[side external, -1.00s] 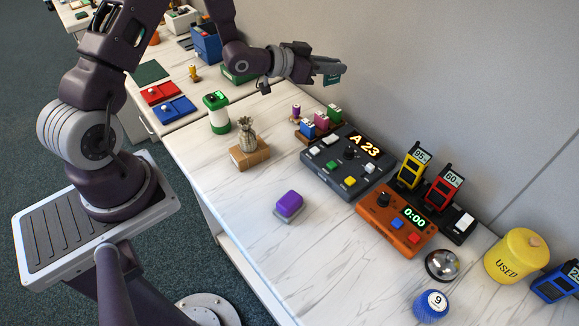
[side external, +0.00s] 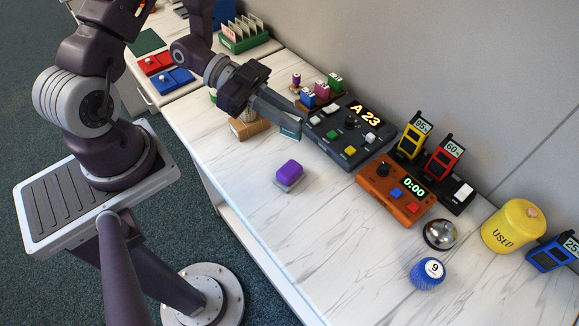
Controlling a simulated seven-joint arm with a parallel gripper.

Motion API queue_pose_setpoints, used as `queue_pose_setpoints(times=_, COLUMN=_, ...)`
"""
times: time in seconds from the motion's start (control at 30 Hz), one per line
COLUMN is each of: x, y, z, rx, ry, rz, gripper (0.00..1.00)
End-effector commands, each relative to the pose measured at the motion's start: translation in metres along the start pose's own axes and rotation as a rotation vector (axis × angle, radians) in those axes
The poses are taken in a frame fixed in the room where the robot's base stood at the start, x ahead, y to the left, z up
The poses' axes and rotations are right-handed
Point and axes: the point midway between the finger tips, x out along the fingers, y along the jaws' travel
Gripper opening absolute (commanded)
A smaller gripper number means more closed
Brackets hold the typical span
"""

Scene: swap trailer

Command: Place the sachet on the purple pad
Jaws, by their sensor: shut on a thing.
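The purple pad (side external: 289,171) sits on a small grey base on the white marbled bench, in the middle of the view. My gripper (side external: 296,122) is shut on a teal sachet (side external: 290,134), of which only a small part shows below the fingers. The gripper and sachet are above and behind the pad in the picture, apart from it. The rest of the sachet is hidden by the fingers.
A dark console (side external: 349,140) reading "A 23" is close to the right of my gripper. The bench in front of the pad is clear.

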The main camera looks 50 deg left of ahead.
Motion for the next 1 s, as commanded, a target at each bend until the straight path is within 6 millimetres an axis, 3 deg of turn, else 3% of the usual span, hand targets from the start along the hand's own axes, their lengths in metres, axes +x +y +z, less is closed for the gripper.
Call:
queue_pose_setpoints(times=0.17, x=0.007, y=0.0, z=0.021, rx=-0.004, ry=0.001, rz=0.002, gripper=0.0)
queue_pose_setpoints(times=0.3, x=0.017, y=0.0, z=0.054, rx=-0.003, ry=-0.001, rz=0.001, gripper=0.0)
queue_pose_setpoints(times=0.6, x=0.032, y=0.0, z=0.104, rx=0.001, ry=-0.001, rz=0.0, gripper=0.0)
queue_pose_setpoints(times=1.0, x=0.034, y=-0.001, z=0.111, rx=0.003, ry=0.0, rz=-0.002, gripper=0.0)
